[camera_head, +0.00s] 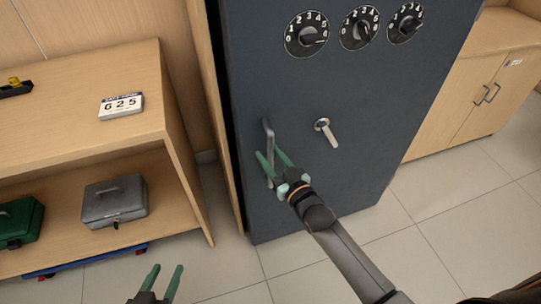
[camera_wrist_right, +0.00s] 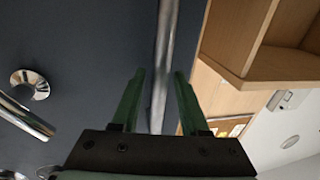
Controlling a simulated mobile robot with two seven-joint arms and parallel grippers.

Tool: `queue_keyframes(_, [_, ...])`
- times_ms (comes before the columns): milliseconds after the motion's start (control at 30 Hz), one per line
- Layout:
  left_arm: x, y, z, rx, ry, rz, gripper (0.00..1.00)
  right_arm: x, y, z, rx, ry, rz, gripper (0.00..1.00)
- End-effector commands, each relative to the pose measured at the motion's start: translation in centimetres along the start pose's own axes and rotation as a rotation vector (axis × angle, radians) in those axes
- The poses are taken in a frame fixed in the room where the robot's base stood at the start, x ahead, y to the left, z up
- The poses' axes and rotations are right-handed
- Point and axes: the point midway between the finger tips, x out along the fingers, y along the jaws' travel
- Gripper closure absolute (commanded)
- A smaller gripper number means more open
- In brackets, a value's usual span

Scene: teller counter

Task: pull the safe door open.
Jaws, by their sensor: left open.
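The dark grey safe door (camera_head: 300,90) stands upright in the middle of the head view, and I see no clear opening along it. Its vertical bar handle (camera_head: 268,135) is near the left edge, and a silver lever (camera_head: 327,132) sits to the right of it. My right gripper (camera_head: 268,154) is at the bar with one finger on each side. In the right wrist view the bar (camera_wrist_right: 163,60) runs between the open green fingers (camera_wrist_right: 159,76), with a gap showing on both sides. My left gripper (camera_head: 168,268) is open and empty at the bottom edge, away from the safe.
Three numbered dials (camera_head: 360,28) are at the safe's top. A wooden shelf unit (camera_head: 75,165) on the left holds a number block (camera_head: 121,107), a grey cash box (camera_head: 114,201) and a green box (camera_head: 18,222). A wooden cabinet (camera_head: 490,85) stands right. Tiled floor (camera_head: 440,235) is clear.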

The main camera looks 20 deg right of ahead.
Motion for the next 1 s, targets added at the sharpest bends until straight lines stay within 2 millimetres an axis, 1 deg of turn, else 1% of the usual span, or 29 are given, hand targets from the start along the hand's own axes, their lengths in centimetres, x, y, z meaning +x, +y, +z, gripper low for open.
queue_keyframes(33, [0.01, 0.00, 0.01, 0.000, 0.000, 0.000, 0.50, -0.02, 0.00, 0.01, 0.000, 0.000, 0.000, 0.62])
queue_keyframes(367, [0.02, 0.00, 0.05, 0.000, -0.001, 0.000, 0.50, -0.04, 0.01, 0.02, 0.000, 0.000, 0.000, 1.00])
queue_keyframes(1000, [0.03, 0.03, 0.11, 0.000, -0.003, 0.001, 0.50, -0.05, 0.01, 0.05, -0.001, 0.000, 0.000, 1.00])
